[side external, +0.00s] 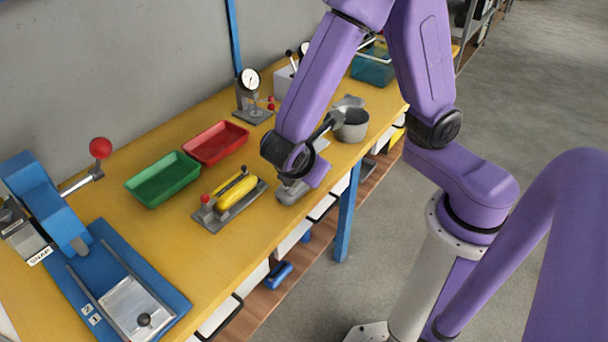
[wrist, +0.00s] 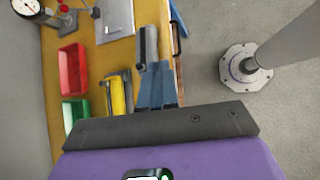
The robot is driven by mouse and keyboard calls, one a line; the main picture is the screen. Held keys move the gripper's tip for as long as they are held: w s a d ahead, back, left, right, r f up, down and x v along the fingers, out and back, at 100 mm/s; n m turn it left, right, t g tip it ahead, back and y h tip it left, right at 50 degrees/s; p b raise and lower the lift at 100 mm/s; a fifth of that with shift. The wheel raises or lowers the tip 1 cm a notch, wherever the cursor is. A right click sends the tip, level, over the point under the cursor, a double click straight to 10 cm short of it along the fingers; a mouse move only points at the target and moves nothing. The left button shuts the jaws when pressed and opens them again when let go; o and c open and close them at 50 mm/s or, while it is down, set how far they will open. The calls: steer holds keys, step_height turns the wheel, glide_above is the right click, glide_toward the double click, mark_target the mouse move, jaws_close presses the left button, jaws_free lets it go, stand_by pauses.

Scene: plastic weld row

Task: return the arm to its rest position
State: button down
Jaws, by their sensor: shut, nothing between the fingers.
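My gripper (wrist: 157,72) shows in the wrist view as blue-grey fingers set together beyond a dark bar, with nothing seen between them. In the side external view my purple arm is folded over the front part of the bench, its wrist low near the front edge. The fingers are hard to separate there from a grey object (side external: 290,191) on the bench. In the wrist view a grey cylindrical object (wrist: 148,44) lies just beyond the fingertips; I cannot tell whether they touch.
A clamp fixture with a yellow part (side external: 237,192) sits left of my wrist. Green (side external: 163,180) and red (side external: 216,143) trays lie behind it. A grey pot (side external: 351,126), a dial gauge (side external: 249,80) and a blue press (side external: 45,200) stand on the bench. Open floor is to the right.

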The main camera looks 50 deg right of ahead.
steer(key=s+d+r+m+g+y, duration=0.1)
steer(key=s+d+r+m+y, duration=0.1)
steer(key=s, duration=0.5)
steer(key=s+d+r+m+g+y, duration=0.1)
steer(key=s+d+r+m+y, duration=0.1)
steer(key=s+r+y, duration=0.2)
steer(key=shift+s+m+g+y, duration=0.3)
steer(key=shift+s+m+y, duration=0.1)
steer(key=shift+s+y, duration=0.85)
